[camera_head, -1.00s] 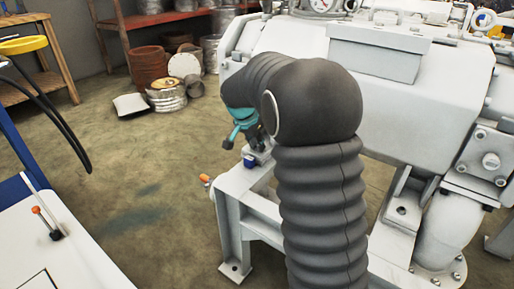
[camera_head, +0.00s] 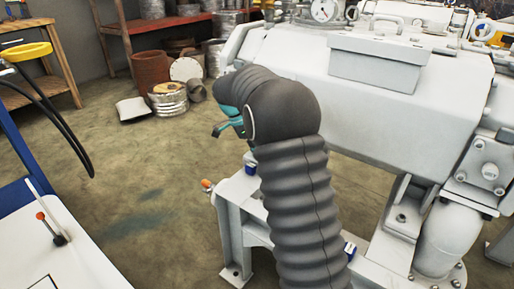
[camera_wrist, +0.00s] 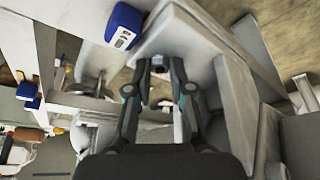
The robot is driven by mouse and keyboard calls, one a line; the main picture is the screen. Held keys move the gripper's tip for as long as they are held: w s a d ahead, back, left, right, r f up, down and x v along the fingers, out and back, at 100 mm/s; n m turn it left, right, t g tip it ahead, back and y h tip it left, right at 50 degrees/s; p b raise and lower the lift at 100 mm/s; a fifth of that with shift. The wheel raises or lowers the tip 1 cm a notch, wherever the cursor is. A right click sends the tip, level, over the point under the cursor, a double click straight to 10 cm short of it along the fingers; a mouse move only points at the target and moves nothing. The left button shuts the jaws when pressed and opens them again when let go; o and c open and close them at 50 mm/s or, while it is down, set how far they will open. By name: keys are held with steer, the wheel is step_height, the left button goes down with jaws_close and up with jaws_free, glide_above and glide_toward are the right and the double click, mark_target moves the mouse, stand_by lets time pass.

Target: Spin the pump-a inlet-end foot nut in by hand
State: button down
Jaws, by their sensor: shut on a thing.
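The pump (camera_head: 300,70) is a large light-grey housing on a pale steel frame (camera_head: 232,230). In the wrist view, my gripper (camera_wrist: 160,68) points at a pale foot and bracket (camera_wrist: 205,50). In the head view, my gripper (camera_head: 226,127) shows only partly past my dark sleeved arm, above the frame's near-left end.
A blue block (camera_head: 250,167) sits on the frame below my gripper, and another blue block (camera_head: 349,250) is right of my arm. An orange-tipped part (camera_head: 207,185) juts from the frame's left. Cans and pots (camera_head: 170,97) stand behind. Floor to the left is open.

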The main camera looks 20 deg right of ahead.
steer(key=shift+w+r+m, duration=0.1)
steer(key=shift+r+m, duration=0.1)
steer(key=shift+m, duration=0.4)
steer(key=shift+p, duration=0.3)
steer(key=c, duration=1)
jaws_free()
steer(key=shift+g, duration=0.3)
steer(key=v, duration=1.2)
